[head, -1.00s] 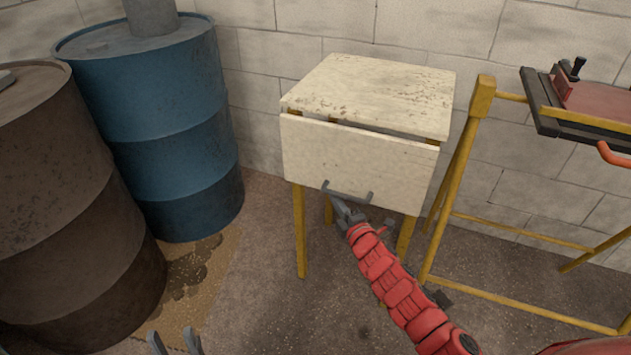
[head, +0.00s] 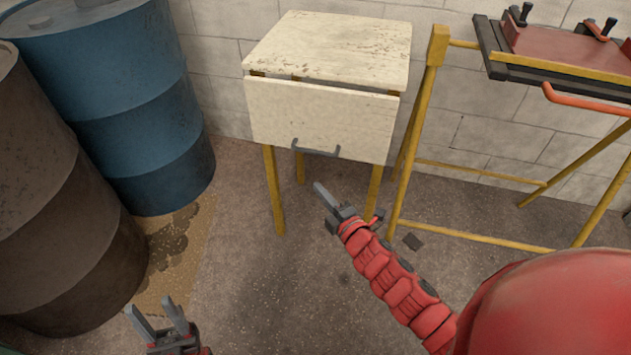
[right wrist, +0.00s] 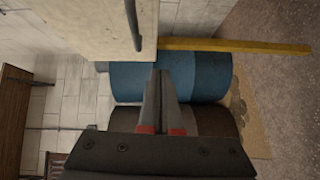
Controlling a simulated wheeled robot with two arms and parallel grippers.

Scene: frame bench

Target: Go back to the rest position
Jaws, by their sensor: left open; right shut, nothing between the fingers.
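My right gripper (head: 321,190) is shut and empty. It is in front of and below the drawer handle (head: 316,149) of the small white cabinet (head: 335,45), apart from it in the head view. In the right wrist view its fingers (right wrist: 161,100) are together, and the handle (right wrist: 133,22) shows above them. The drawer front (head: 320,118) stands slightly out from under the cabinet top. My left gripper (head: 155,318) is open and empty at the bottom left of the head view, over the floor.
A blue barrel (head: 120,100) and a brown barrel (head: 50,190) stand on the left by a stain (head: 175,255) on the floor. A yellow frame stand (head: 415,130) with a clamped dark red panel (head: 560,48) is on the right.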

